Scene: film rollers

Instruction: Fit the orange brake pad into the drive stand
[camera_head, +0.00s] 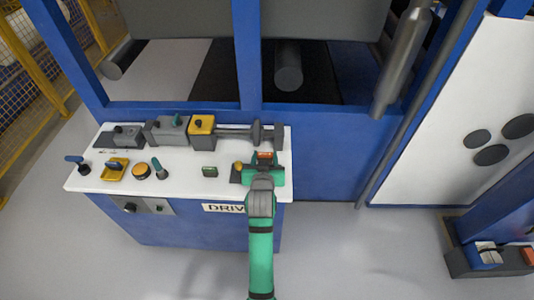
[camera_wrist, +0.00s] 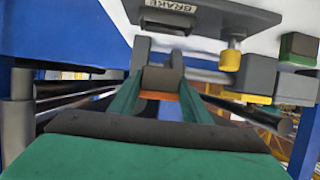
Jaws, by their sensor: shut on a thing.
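My gripper (camera_head: 265,160) is over the right end of the white-topped drive stand (camera_head: 185,183). In the wrist view my gripper (camera_wrist: 160,68) is shut on the orange brake pad (camera_wrist: 159,95), which shows an orange strip under a grey block between the fingers. The pad's orange face (camera_head: 264,155) also shows in the head view. A dark plate marked BRAKE (camera_wrist: 205,14) lies just beyond the fingertips, with a yellow knob (camera_wrist: 232,58) on it. My gripper mostly hides this spot in the head view. I cannot tell whether the pad touches the plate.
A row of grey units with a yellow block (camera_head: 201,125) and a shaft (camera_head: 240,132) runs along the stand's back. A yellow tray (camera_head: 115,169), an orange button (camera_head: 141,172) and a green block (camera_head: 209,171) stand at its front. A blue frame (camera_head: 330,118) rises behind.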

